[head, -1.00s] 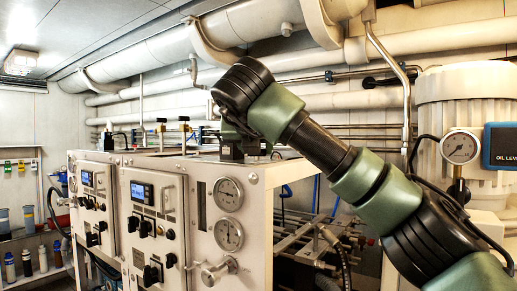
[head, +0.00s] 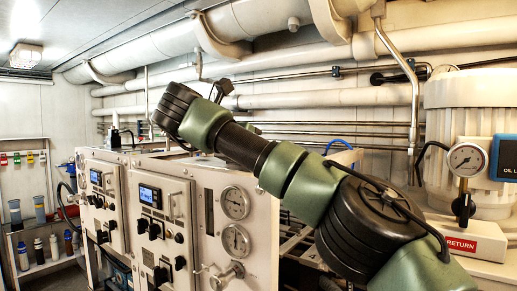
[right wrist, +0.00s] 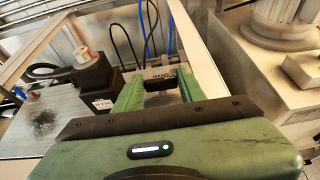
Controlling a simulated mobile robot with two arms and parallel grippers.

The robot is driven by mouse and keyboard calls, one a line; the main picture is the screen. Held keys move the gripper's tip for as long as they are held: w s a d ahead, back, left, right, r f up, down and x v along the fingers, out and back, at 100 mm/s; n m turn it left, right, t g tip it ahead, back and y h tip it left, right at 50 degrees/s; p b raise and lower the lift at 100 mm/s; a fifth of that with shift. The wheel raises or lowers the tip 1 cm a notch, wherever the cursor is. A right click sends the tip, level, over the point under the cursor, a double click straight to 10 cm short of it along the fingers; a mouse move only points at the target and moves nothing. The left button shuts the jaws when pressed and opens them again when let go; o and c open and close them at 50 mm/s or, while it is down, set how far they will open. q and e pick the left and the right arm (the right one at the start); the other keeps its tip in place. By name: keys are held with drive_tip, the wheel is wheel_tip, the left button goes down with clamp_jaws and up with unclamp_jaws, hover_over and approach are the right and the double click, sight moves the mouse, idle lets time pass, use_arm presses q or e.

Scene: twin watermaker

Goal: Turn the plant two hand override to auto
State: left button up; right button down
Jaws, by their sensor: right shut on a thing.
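The override switch shows in the right wrist view as a pale plate (right wrist: 162,73) marked HAND, with a dark handle (right wrist: 159,85) in front of it. My right gripper (right wrist: 160,79) has one green finger on each side of the dark handle and is shut on it. The fingers hide part of the plate, and I cannot read any AUTO marking. In the head view my right arm crosses from the lower right to the upper left; its gripper is hidden there. My left gripper is in neither view.
A white cabinet (head: 205,175) with gauges, displays and dark knobs stands at the left. A white ribbed housing (head: 470,105) and a dial gauge (head: 466,160) stand at the right. In the wrist view a dark block (right wrist: 85,73) with a round cap sits left of my fingers.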

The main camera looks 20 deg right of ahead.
drive_tip(key=shift+d+f, duration=0.1)
drive_tip(key=shift+f, duration=0.1)
drive_tip(key=c, duration=0.9)
unclamp_jaws()
drive_tip(key=shift+c, duration=0.2)
drive_tip(key=shift+o, duration=0.5)
drive_tip(key=shift+w+d, duration=0.2)
drive_tip(key=shift+b+v, duration=0.65)
drive_tip(key=shift+v, duration=3.3)
drive_tip(key=shift+w, duration=0.1)
drive_tip(key=shift+f, duration=0.1)
